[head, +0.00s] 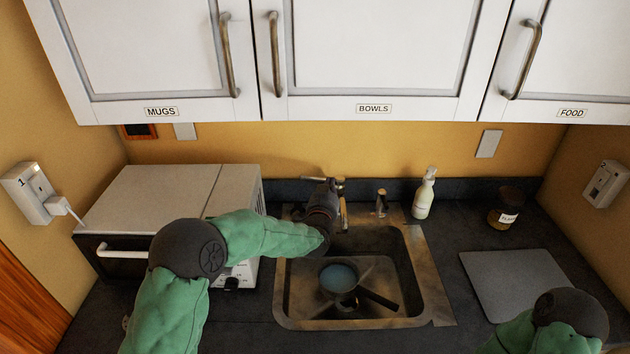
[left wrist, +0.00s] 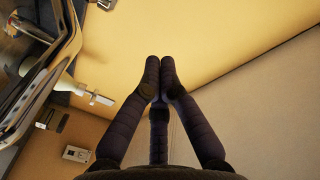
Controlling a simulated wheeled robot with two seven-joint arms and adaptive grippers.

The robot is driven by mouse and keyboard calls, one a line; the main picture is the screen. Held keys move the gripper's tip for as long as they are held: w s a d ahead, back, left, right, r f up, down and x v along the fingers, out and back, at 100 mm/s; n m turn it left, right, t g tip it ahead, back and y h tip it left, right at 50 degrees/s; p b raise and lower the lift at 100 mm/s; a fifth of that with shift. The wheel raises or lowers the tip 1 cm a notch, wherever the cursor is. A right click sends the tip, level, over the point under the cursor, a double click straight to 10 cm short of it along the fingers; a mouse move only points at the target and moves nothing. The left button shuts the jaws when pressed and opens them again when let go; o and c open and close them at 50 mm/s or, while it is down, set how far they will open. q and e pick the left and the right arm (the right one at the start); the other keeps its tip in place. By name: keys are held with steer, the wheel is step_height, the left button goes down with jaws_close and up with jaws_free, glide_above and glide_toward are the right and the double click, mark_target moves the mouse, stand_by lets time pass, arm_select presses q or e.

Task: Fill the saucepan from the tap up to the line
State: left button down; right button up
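The saucepan (head: 340,278) stands in the sink (head: 437,290), its dark handle pointing to the lower right. Its inside looks pale blue, like water; I cannot make out the line or the exact level. The metal tap (head: 343,212) rises behind the sink. My left gripper (head: 326,186) is at the tap's top, close to its lever; I cannot tell whether they touch. In the left wrist view, the left gripper's fingertips (left wrist: 160,62) are together with nothing visible between them. I see no clear stream of water. My right gripper is out of view.
A white toaster oven (head: 165,190) stands left of the sink. A small metal fixture (head: 381,203), a soap bottle (head: 424,196) and a labelled jar (head: 505,212) stand behind and right. A grey board (head: 515,283) lies at right. Wall cabinets (head: 370,50) hang above.

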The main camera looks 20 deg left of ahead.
arm_select(q)
steer(key=s+a+n+y, duration=0.2)
steer(key=s+n+y, duration=0.1)
steer(key=s, duration=0.1)
steer(key=b, duration=0.1)
glide_above(314, 180)
steer(key=s+d, duration=0.2)
steer(key=s, duration=0.1)
steer(key=shift+w+a+f+t+b, duration=0.15)
steer(key=shift+a+f, duration=0.05)
steer(key=shift+f, duration=0.4)
steer(key=shift+w+a+f+t+b, duration=0.1)
steer(key=shift+w+a+f+b, duration=0.1)
steer(key=shift+f, duration=0.4)
steer(key=shift+w+a+f+t+b, duration=0.15)
steer(key=shift+f, duration=0.45)
steer(key=shift+a+f+b, duration=0.15)
steer(key=shift+f+b, duration=0.5)
